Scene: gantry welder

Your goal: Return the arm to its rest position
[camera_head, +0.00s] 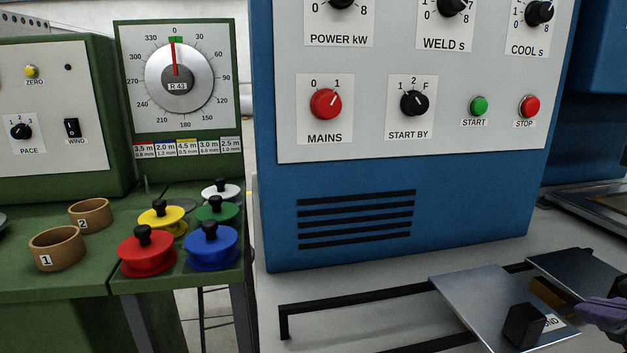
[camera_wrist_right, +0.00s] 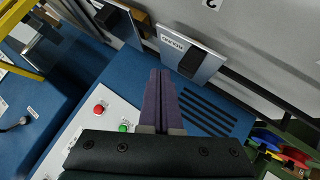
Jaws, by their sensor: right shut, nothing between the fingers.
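My right gripper (camera_head: 603,312) shows at the right edge of the head view, with purple fingers beside the metal plates. In the right wrist view its fingers (camera_wrist_right: 160,78) are pressed together with nothing between them. They point past the blue welder cabinet (camera_head: 420,235) toward a metal plate with a black knob (camera_wrist_right: 190,62). Most of the right arm is outside the head view. My left gripper does not show.
A metal plate with a black block (camera_head: 478,297) and a second plate (camera_head: 570,268) sit by a black rail (camera_head: 345,293). Coloured spools (camera_head: 146,255) and brown rings (camera_head: 57,252) stand on the green bench at left. The light table between rail and cabinet is clear.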

